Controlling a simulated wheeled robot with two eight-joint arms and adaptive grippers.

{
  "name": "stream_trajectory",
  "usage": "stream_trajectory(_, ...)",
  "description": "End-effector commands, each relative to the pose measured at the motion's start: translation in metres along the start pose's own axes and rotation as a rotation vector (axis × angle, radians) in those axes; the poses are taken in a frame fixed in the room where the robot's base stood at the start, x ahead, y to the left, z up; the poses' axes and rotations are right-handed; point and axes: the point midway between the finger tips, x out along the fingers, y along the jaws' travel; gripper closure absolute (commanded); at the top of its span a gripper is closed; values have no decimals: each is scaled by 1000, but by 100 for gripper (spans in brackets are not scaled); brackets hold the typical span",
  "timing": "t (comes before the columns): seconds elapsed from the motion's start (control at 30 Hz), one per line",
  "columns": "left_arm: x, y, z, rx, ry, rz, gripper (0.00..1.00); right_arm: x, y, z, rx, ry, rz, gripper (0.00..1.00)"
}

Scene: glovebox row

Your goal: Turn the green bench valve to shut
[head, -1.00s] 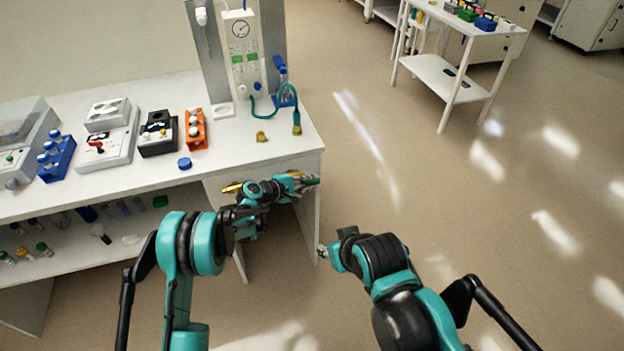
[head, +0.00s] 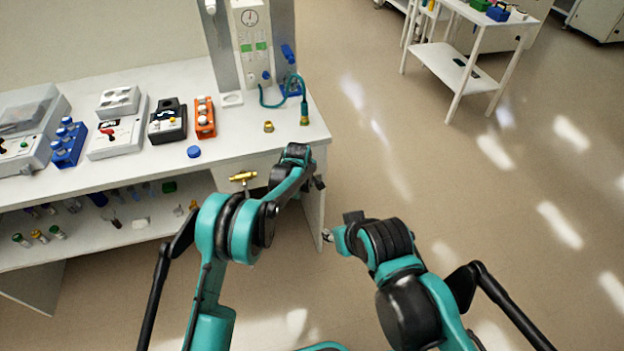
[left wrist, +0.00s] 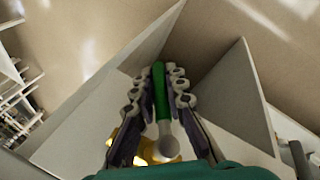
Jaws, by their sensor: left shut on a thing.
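The bench valve shows its brass body (head: 243,177) at the front edge of the white bench in the head view. In the left wrist view, its green handle (left wrist: 159,90) lies lengthwise between my left gripper's fingers (left wrist: 158,92), with brass (left wrist: 128,140) at the lower left. My left gripper is shut on the green handle. In the head view, my left arm hides the handle and most of that gripper. My right gripper (head: 327,236) is off the bench's front right corner, small and partly hidden; its opening cannot be made out.
The bench top (head: 232,138) holds a blue cap (head: 194,152), two brass fittings, an orange rack (head: 205,118), a black device (head: 168,122) and a blue vial rack (head: 68,145). A shelf with vials is below. A white cart (head: 450,68) stands back right; the floor between is clear.

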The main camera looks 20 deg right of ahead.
Motion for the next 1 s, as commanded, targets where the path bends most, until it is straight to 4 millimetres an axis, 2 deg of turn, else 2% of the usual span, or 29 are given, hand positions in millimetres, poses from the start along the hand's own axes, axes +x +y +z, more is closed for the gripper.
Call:
stream_trajectory(0.5,2,-19,-13,120,207,-285,100,3,0,2,0,0,0,60)
stream_trajectory(1.0,1,-24,-17,147,255,-354,100,4,0,3,0,0,0,60)
